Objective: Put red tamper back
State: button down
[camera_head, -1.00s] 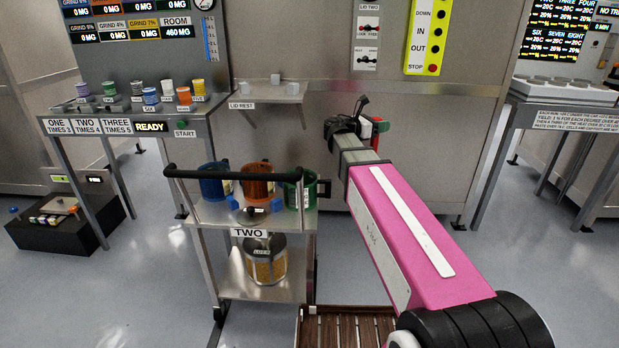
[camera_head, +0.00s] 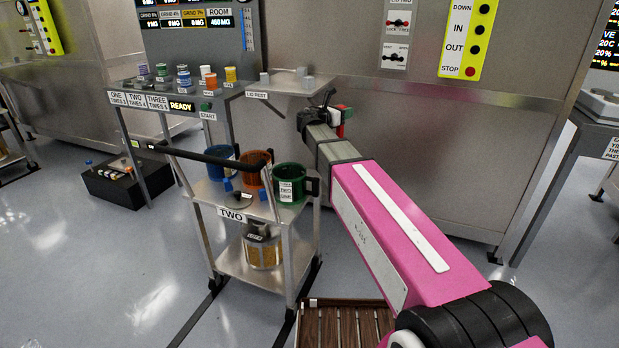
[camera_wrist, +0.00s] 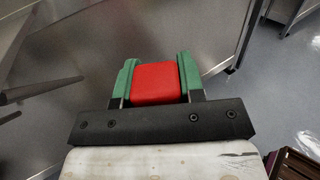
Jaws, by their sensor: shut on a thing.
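My gripper (camera_wrist: 160,85) has green fingers and is shut on the red tamper (camera_wrist: 156,84). Only a blocky red part of the tamper shows between the fingers in the wrist view; the rest of it is hidden. In the head view my gripper (camera_head: 338,122) is held up in front of the steel vessel wall, right of the trolley, with a small bit of red (camera_head: 347,113) at its end. A black box (camera_head: 128,183) with small coloured pieces on top sits on the floor at the far left.
A steel trolley (camera_head: 232,281) marked TWO carries blue (camera_head: 222,163), orange (camera_head: 257,168) and green (camera_head: 290,183) mugs, with a jar (camera_head: 262,247) below. Behind it are a bench with small cups (camera_head: 183,80) and the lid rest (camera_head: 285,84). Open floor lies at left.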

jog(key=w+a+f+n+t+y, duration=0.1)
jog(key=w+a+n+t+y, duration=0.25)
jog(key=a, duration=0.85)
jog(key=w+a+f+n+t+y, duration=0.1)
jog(key=w+a+n+t+y, duration=0.2)
jog(key=a, duration=0.9)
jog(key=s+d+f+g+y, duration=0.1)
jog(key=d+f, duration=1)
jog(key=shift+s+d, duration=0.2)
jog(key=shift+s, duration=0.05)
jog(key=shift+f+y, duration=0.1)
jog(key=shift+y, duration=0.15)
jog(key=c, duration=0.7)
grip_release()
jog(key=shift+c, duration=0.2)
jog(key=v, duration=0.7)
jog(key=shift+s, duration=0.25)
